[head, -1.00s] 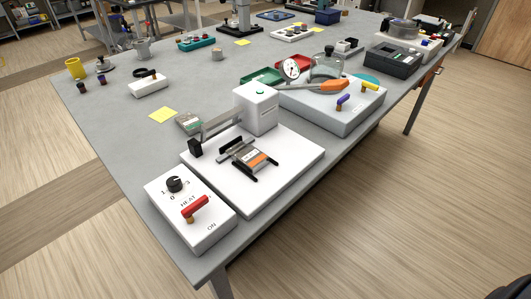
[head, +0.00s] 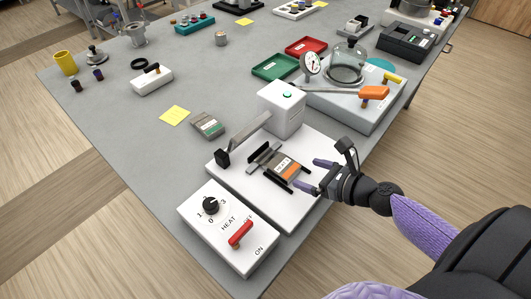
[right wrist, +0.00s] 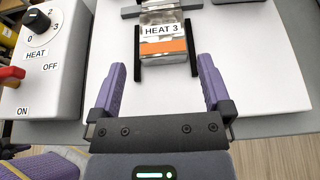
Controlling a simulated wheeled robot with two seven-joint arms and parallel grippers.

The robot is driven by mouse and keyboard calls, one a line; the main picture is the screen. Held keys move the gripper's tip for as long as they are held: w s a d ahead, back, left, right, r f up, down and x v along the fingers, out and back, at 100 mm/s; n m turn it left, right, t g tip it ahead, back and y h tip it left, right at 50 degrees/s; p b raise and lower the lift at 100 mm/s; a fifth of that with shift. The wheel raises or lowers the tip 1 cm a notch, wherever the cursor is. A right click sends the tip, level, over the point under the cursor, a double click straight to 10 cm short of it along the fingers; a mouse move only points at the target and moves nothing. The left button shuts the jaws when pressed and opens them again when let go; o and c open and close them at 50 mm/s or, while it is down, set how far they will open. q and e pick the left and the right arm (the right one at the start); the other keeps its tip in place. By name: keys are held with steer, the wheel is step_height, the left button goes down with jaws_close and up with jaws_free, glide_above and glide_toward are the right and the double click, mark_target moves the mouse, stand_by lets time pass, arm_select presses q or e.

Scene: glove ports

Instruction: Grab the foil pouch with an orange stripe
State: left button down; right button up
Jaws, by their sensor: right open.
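The foil pouch with an orange stripe (head: 286,167) lies on the white base of the sealing device (head: 270,205), between two black rails. In the right wrist view the pouch (right wrist: 163,46) carries a label reading HEAT 3, with the orange stripe at its near end. My right gripper (head: 312,174) is open and empty, just right of the pouch. In the right wrist view its purple fingers (right wrist: 162,85) stand apart, short of the pouch and the rails. My left gripper is not in view.
A heat control box (head: 228,228) with a dial and red lever stands beside the base. The device's lever arm (head: 245,140) is raised behind the pouch. A bell-jar unit (head: 352,100) stands behind.

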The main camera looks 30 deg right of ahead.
mark_target(284, 165)
steer(key=x, duration=0.2)
steer(key=shift+w+a+f, duration=0.15)
steer(key=shift+w+f, duration=0.05)
steer(key=shift+f, duration=0.05)
steer(key=b+x, duration=0.2)
steer(key=x, duration=0.3)
steer(key=shift+w+f, duration=0.25)
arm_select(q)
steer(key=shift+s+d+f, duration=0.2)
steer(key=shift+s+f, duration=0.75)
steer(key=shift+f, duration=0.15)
